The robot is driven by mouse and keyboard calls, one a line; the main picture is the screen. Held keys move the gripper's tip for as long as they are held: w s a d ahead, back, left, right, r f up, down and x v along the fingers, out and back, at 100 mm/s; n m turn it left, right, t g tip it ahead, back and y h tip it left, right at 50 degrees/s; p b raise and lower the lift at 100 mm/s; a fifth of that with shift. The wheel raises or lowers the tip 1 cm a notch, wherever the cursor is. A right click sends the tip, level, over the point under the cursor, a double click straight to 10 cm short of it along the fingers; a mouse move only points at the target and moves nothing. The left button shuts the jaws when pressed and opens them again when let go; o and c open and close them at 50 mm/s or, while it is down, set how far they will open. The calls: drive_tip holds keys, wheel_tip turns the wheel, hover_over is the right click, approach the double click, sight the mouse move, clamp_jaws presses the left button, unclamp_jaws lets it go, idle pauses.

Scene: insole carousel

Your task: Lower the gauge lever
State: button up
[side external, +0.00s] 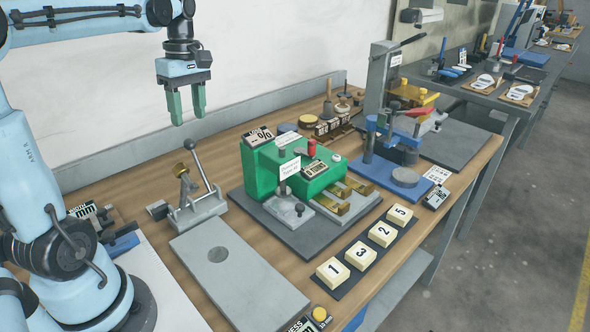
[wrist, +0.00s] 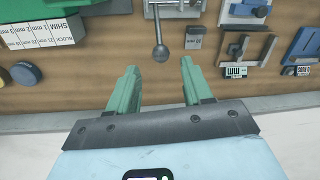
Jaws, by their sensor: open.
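A metal lever with a round ball knob (side external: 190,146) rises from a small grey stand (side external: 198,208) on the wooden bench, tilted with its knob up and toward the back. It appears to be the gauge lever, though no label on it is readable. In the wrist view its knob (wrist: 160,53) shows just past the fingertips, centred between them. My gripper (side external: 188,118) has two green fingers, apart and empty, pointing down. It hangs above the knob with a visible gap in the side view. The wrist view shows the same open fingers (wrist: 158,68).
A green machine (side external: 289,165) with a red knob stands right of the lever. A grey plate (side external: 240,282) lies in front, and numbered blocks (side external: 360,256) sit in a row. A blue press (side external: 392,150) stands farther right. The wall is close behind the bench.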

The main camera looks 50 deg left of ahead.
sight(192, 140)
drive_tip(key=f, duration=0.6)
drive_tip(key=s+f, duration=0.1)
drive_tip(key=f, duration=0.2)
drive_tip(key=shift+d+f, duration=0.1)
drive_tip(key=shift+f, duration=0.2)
drive_tip(key=shift+w, duration=0.1)
clamp_jaws()
